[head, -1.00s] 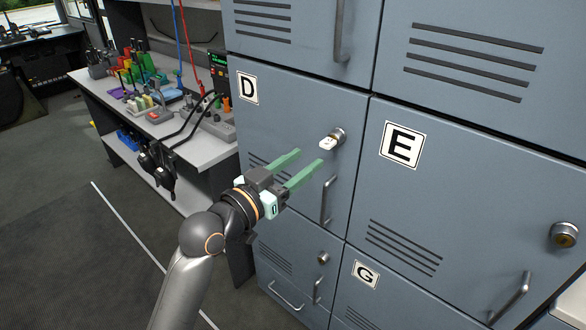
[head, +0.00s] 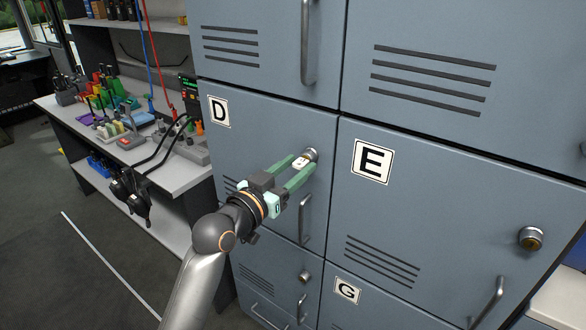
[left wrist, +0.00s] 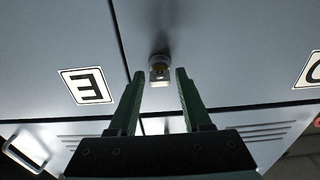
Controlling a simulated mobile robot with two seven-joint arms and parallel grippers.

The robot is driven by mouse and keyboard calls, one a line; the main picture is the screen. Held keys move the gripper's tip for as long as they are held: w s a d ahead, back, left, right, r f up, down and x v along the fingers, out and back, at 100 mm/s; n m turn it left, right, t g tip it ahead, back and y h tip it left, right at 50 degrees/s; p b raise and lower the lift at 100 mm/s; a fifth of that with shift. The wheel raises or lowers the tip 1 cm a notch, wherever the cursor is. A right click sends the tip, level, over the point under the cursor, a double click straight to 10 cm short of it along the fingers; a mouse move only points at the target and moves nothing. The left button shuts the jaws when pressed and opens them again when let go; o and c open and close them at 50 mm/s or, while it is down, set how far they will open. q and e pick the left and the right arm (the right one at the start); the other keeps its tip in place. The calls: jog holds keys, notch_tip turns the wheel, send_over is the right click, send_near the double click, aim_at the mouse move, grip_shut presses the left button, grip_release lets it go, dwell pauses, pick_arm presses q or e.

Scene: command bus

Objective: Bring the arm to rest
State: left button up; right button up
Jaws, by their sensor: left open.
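My left gripper (head: 300,170) is open in front of locker D (head: 262,125). Its two green fingers lie on either side of a key (head: 299,162) with a pale head, which sticks out of the lock (head: 311,153) on that door. In the left wrist view the key (left wrist: 159,75) shows between and just beyond the tips of the open left gripper (left wrist: 161,78). I see no finger touching the key. My right gripper is not in view.
Locker E (head: 430,200) is to the right with its own lock (head: 531,238), and locker G (head: 347,291) is below. A door handle (head: 305,219) stands out just under the gripper. A workbench (head: 190,172) with radios and tools stands at left. The floor at lower left is clear.

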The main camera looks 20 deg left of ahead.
pick_arm(q)
jog(key=shift+c, duration=0.4)
grip_shut()
jog(key=shift+r+n+p, duration=0.1)
jog(key=shift+n+p, duration=0.8)
jog(key=shift+p, duration=0.05)
jog(key=shift+n+p, duration=0.7)
jog(key=shift+n, duration=0.2)
jog(key=shift+n+p, duration=1.55)
jog(key=shift+n, duration=0.35)
